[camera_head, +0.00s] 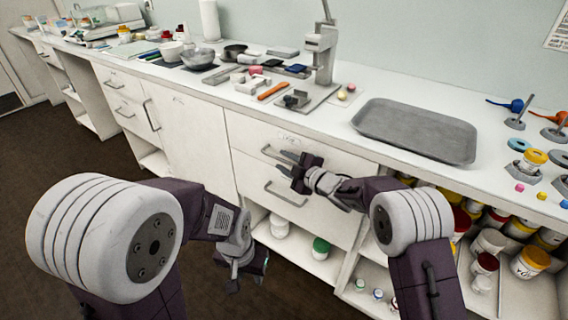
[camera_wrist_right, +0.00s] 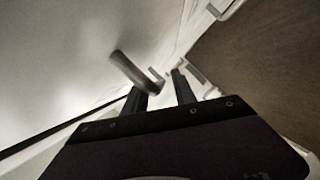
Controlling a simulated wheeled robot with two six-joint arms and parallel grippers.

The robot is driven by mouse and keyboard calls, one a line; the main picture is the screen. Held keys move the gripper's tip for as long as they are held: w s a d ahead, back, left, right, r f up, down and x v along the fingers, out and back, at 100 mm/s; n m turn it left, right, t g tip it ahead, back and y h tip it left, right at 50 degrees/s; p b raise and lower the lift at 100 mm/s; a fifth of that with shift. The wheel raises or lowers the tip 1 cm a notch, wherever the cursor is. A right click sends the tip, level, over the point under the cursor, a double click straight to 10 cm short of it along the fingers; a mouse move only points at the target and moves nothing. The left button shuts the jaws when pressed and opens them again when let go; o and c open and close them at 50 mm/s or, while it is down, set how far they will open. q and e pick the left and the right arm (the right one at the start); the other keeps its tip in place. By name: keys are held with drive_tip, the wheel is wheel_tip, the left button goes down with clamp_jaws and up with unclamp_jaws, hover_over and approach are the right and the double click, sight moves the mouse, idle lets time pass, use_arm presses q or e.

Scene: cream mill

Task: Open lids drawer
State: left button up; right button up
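Two white drawers sit stacked under the counter: the upper drawer (camera_head: 245,134) and the lower drawer (camera_head: 248,178), each with a grey bar handle. Both look closed. Which one is the lids drawer cannot be read. My right gripper (camera_head: 290,161) is open at the upper drawer's handle (camera_head: 268,152). In the right wrist view a handle bar (camera_wrist_right: 130,70) lies just ahead of the two parted fingers (camera_wrist_right: 160,88). Its lower end is near the gap; whether it lies between them is unclear. My left gripper (camera_head: 249,275) hangs low in front of the cabinet, apart from it, seemingly open and empty.
The counter above holds a grey tray (camera_head: 415,130), a press stand (camera_head: 322,55) and small tools. Open shelves below hold jars (camera_head: 530,262). More drawers and a cupboard door (camera_head: 192,130) are to the left. The dark floor in front is clear.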

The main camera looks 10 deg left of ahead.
drive_tip(key=shift+w+a, duration=0.2)
drive_tip(key=shift+a, duration=0.05)
drive_tip(key=shift+c, duration=0.3)
clamp_jaws()
idle(1.0)
